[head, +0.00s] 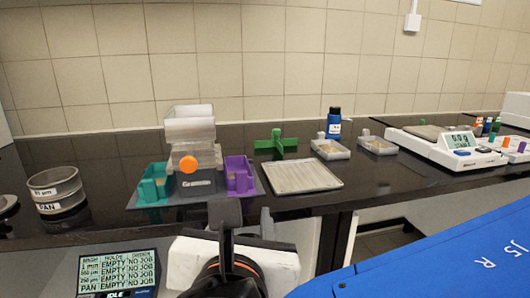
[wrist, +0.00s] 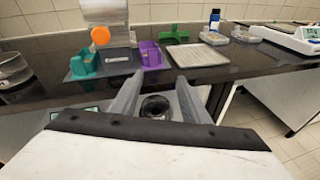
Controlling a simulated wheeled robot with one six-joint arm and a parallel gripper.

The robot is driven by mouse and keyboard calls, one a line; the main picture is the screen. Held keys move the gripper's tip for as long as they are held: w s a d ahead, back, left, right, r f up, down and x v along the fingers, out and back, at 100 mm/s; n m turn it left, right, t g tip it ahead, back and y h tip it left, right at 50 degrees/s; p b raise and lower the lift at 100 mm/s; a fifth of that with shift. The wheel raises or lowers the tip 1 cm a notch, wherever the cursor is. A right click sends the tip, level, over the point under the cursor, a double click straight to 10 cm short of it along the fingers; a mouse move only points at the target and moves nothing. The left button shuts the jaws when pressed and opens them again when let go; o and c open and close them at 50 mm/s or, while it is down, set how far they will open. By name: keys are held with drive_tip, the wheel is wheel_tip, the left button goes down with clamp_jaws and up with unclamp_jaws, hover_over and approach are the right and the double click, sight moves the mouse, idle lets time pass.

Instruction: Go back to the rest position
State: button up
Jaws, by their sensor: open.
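My gripper (wrist: 158,92) is open in the wrist view. Its two grey fingers are spread apart with nothing between them. In the head view my gripper (head: 238,222) is at the bottom middle, in front of the bench edge. It is apart from the grinder (head: 190,150), a grey unit with a clear hopper and an orange knob. The grinder stands on a grey mat with a teal bin (head: 153,185) on its left and a purple bin (head: 240,176) on its right.
A ribbed tray (head: 302,177) and a green cross-shaped piece (head: 277,146) stand right of the grinder. A sieve stack (head: 58,190) is at the left, above a status display (head: 117,272).

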drive_tip(key=w+d+f+m+g+h, duration=0.2)
drive_tip(key=w+d+f+m+g, duration=0.25)
drive_tip(key=d, duration=0.45)
drive_tip(key=w+d+f+m+g+h, duration=0.2)
drive_tip(key=w+d+f+m, duration=0.1)
drive_tip(key=d+f+m, duration=0.5)
drive_tip(key=s+d+f+m+g+y, duration=0.2)
drive_tip(key=d+f+m, duration=0.3)
drive_tip(key=d+m, duration=0.3)
drive_tip(key=s+d+f+m+g+y, duration=0.1)
drive_tip(key=s+d+f+m, duration=0.3)
drive_tip(key=d+m, duration=0.4)
drive_tip(key=f+m+g, duration=0.1)
drive_tip(key=m, duration=0.5)
drive_tip(key=shift+s+f+y, duration=0.2)
drive_tip(key=shift+s+y, duration=0.1)
drive_tip(key=shift+y, duration=0.1)
